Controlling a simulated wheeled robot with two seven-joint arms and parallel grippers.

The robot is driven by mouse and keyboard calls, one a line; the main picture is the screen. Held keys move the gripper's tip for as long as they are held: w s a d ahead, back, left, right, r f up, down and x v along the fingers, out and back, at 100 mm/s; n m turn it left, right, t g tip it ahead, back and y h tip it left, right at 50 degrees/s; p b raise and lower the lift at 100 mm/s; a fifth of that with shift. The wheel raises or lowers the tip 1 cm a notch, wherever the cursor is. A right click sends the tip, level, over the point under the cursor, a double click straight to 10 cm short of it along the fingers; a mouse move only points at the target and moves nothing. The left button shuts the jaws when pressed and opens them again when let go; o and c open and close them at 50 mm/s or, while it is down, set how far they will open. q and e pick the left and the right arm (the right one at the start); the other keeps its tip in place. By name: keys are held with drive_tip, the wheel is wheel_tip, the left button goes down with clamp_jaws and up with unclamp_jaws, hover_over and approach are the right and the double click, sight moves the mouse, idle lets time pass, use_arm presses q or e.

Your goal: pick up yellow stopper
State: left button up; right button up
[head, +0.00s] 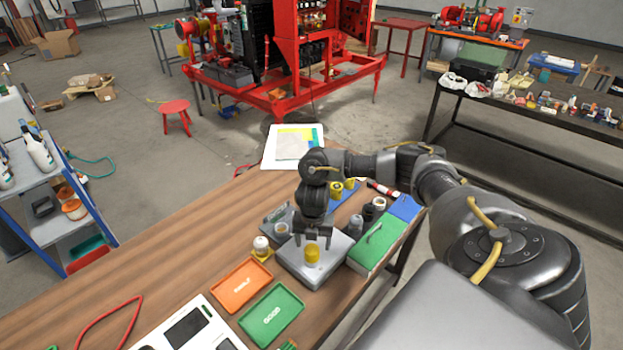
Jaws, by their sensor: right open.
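The yellow stopper (312,253) stands on a grey metal box (328,274) on the wooden bench. My right gripper (312,242) points down just above the stopper, its jaws apart. I cannot tell whether the fingers reach down beside it. Other yellow pieces (336,190) stand on a blue surface behind my right arm, partly hidden by it. My left gripper does not show.
An orange tray (242,285) and a green tray (271,314) lie left of the grey box. A green case (376,243) lies right of it. A white-capped bottle (261,245) stands close by. The bench (185,255) is clear on the left.

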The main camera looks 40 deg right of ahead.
sight(312, 249)
drive_tip(key=f, duration=0.1)
drive_tip(key=f+p, duration=0.1)
drive_tip(key=f, duration=0.1)
drive_tip(key=shift+a+f, duration=0.25)
drive_tip(key=shift+f, duration=0.1)
drive_tip(key=shift+w+f, duration=0.1)
drive_tip(key=shift+f, duration=0.25)
drive_tip(key=c, duration=1.2)
